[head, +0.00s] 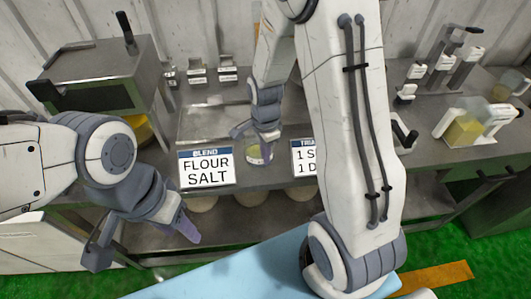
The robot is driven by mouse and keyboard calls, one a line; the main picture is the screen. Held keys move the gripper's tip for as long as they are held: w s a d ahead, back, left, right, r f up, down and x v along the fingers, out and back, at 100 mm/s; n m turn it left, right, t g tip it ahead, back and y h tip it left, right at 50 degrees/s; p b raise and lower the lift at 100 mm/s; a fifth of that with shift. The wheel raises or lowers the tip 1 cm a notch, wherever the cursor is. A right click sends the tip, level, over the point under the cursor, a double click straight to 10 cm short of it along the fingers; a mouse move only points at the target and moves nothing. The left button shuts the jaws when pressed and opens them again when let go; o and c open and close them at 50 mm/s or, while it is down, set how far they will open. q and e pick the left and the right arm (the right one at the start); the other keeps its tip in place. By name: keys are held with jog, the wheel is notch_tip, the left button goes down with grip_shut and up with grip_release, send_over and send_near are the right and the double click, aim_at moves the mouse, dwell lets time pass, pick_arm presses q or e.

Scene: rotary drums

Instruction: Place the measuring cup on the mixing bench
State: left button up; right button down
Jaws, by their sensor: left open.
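A small round clear vessel with yellowish contents (256,154), possibly the measuring cup, is at the bench between the two signs. My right gripper (256,142) points down right at it, its fingers partly covering it. I cannot tell whether they are closed on it or whether it touches the bench. The mixing bench (222,122) is a grey metal table behind the signs. My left gripper (143,243) is open and empty, low in front of the bench at the left, its fingers wide apart.
A dark metal machine (95,75) is at the left. White-handled containers, one with yellow contents (463,131), stand at the right. Pale round items (252,196) sit on the lower shelf.

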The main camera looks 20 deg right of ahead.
jog(key=c, duration=1.5)
grip_release()
jog(key=shift+f, duration=0.15)
jog(key=o, duration=0.4)
notch_tip(320, 180, up, 12)
jog(key=s+a+r+n, duration=0.1)
jog(key=s+a+n, duration=0.3)
jog(key=s+n, duration=0.2)
jog(key=s+a+r+n, duration=0.1)
jog(key=s+a+n, duration=0.4)
jog(key=n, duration=0.5)
jog(key=s+a+r+n+y, duration=0.1)
jog(key=s+a+n, duration=0.4)
jog(key=s+n, duration=0.3)
jog(key=shift+s+a, duration=0.25)
